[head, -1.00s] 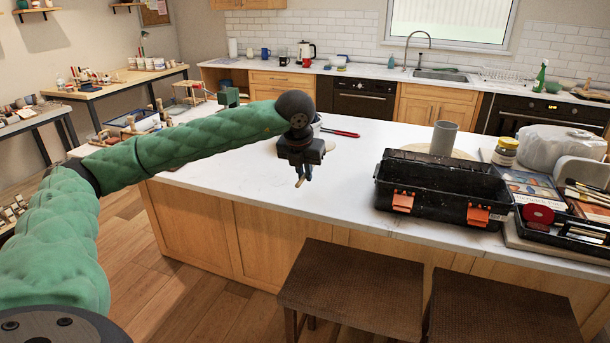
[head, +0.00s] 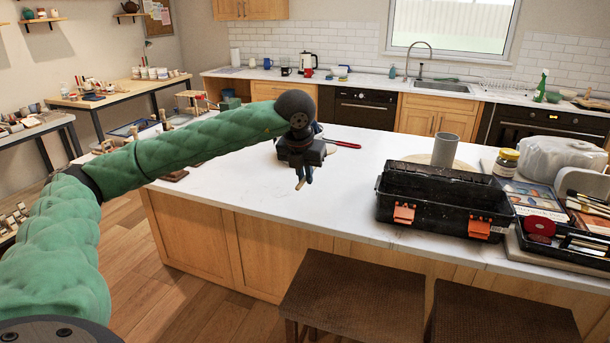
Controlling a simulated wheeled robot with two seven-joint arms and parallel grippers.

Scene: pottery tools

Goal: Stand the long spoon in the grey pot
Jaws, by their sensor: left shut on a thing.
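The grey pot (head: 446,151) stands upright on the white island top, behind the black toolbox. My left gripper (head: 303,179) is shut, pointing down near the front edge of the island, well to the left of the pot. A short, light wood-coloured end (head: 299,184) shows at its fingertips. I take it for the long spoon, but most of it is hidden by the gripper. My right gripper is not in view.
An open black toolbox (head: 398,213) with orange latches stands in front of the pot. A lidded jar (head: 506,163) is to the pot's right. A red-handled thing (head: 345,144) lies behind my gripper. The white top between gripper and toolbox is clear. Two stools (head: 350,300) stand in front.

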